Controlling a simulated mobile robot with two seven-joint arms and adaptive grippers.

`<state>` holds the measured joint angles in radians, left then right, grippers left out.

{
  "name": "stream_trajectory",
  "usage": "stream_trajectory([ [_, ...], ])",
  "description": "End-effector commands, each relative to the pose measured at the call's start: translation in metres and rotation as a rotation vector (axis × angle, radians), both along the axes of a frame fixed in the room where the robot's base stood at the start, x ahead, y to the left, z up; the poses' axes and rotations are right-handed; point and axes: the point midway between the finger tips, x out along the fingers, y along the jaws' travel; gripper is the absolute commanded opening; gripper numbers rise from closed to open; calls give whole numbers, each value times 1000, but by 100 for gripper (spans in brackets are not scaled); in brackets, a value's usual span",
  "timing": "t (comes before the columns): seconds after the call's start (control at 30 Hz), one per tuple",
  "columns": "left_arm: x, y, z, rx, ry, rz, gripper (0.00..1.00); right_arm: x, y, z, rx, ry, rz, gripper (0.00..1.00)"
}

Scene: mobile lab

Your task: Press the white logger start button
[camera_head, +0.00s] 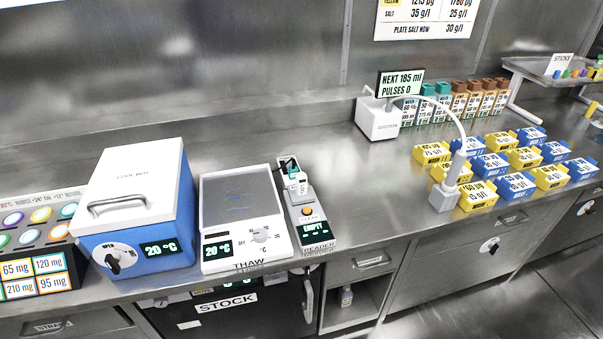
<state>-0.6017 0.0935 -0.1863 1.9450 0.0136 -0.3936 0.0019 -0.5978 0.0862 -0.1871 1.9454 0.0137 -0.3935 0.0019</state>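A small white device with a dark top (297,183) stands at the back of the grey reader (308,228); it may be the white logger, but its label is too small to read. No start button can be made out on it. The reader has a round orange button (307,211) marked clear and a dark display reading EMPTY. Neither of my grippers shows in the head view.
Left of the reader are the white thaw plate (238,205) and the blue cool box (137,215), both displaying 20 °C. A white dispenser (378,119) with a hose, and yellow and blue labelled blocks (478,195), stand at right. Bare counter (365,185) lies between.

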Motion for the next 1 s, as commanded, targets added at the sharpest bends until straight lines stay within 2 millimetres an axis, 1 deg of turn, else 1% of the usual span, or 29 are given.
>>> stream_trajectory([
  [0.23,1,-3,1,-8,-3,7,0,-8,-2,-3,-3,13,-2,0],
  [0.4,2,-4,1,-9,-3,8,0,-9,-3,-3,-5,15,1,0],
  [1.0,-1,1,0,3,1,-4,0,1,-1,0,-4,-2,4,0],
])
